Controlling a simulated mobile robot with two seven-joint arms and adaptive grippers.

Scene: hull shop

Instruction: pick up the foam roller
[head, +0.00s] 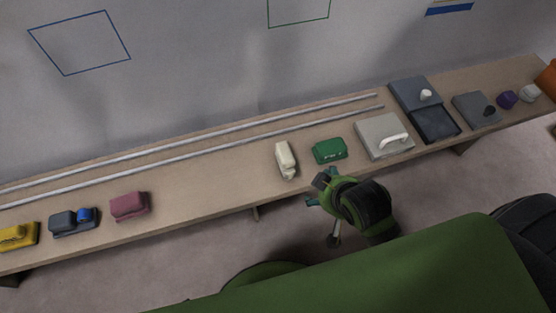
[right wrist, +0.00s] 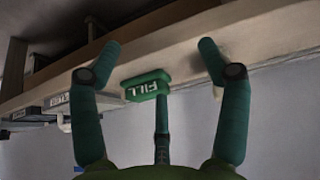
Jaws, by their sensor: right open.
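I cannot tell for sure which piece is the foam roller. A white, bent rod-like piece (head: 395,139) lies on a light grey block (head: 374,134) right of centre on the bench. A smaller white piece (head: 426,94) sits on the dark blue-grey tray (head: 410,86) behind it. My right gripper (head: 316,190) is open and empty in front of the bench edge, left of the grey block. My left gripper is not in view.
The long narrow bench (head: 205,190) carries two metal rods (head: 220,130) along the back. A cream piece (head: 285,160) and the green block (head: 329,150) stand near my gripper. Pink (head: 129,206), blue-grey and yellow blocks (head: 20,236) stand left. Bare bench lies between pink and cream.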

